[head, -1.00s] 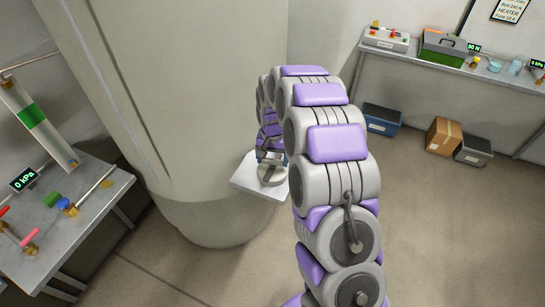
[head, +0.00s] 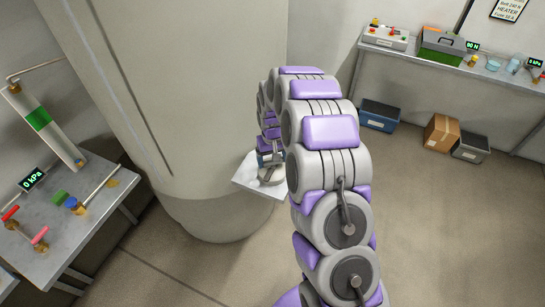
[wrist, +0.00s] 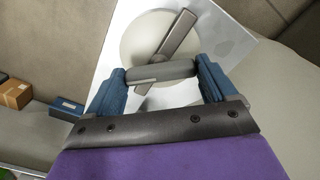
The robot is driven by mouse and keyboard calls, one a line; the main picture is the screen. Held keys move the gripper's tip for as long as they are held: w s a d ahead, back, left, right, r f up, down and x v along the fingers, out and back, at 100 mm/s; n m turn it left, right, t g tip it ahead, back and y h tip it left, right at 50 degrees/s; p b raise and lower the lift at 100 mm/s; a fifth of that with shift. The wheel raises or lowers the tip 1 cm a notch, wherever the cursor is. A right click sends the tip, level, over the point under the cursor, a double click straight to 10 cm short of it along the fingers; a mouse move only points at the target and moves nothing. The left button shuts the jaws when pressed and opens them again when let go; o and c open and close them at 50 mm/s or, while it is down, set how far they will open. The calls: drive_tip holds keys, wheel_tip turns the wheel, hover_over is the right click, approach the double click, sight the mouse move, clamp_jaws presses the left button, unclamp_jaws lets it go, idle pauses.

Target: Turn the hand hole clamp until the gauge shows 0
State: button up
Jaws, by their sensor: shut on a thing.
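The hand hole clamp shows in the wrist view as a pale round cover (wrist: 143,44) on a white plate (wrist: 235,45), with a slanted dark bar (wrist: 175,36) across it and a grey cylindrical handle (wrist: 162,73) nearer me. My gripper (wrist: 160,80) has its blue fingers at the two ends of that handle and is shut on it. In the head view the plate (head: 247,176) stands out from the large pale column, and my arm partly hides the clamp. A display on the right bench (head: 473,46) reads in N; its digits are too small to be sure of.
The left table (head: 85,230) carries a display (head: 33,180) reading 0 kPa, a green-banded tube (head: 40,120) and coloured handles. The right bench (head: 400,52) holds boxes and small vessels. Bins and a carton (head: 441,133) stand below it. The floor between is clear.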

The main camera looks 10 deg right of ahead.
drive_tip(key=shift+w+r, duration=0.1)
drive_tip(key=o, duration=0.8)
drive_tip(key=shift+o, duration=0.2)
wheel_tip(320, 180, up, 17)
drive_tip(key=p, duration=0.2)
drive_tip(key=shift+a+r, duration=0.1)
drive_tip(key=shift+r, duration=0.05)
drive_tip(key=s+r+g, duration=0.1)
drive_tip(key=s+r, duration=0.2)
drive_tip(key=s, duration=1.8)
drive_tip(key=s+r+m, duration=0.1)
drive_tip(key=s+r, duration=0.3)
drive_tip(key=s, duration=1.7)
drive_tip(key=shift+s+g, duration=0.25)
drive_tip(key=shift+g, duration=0.15)
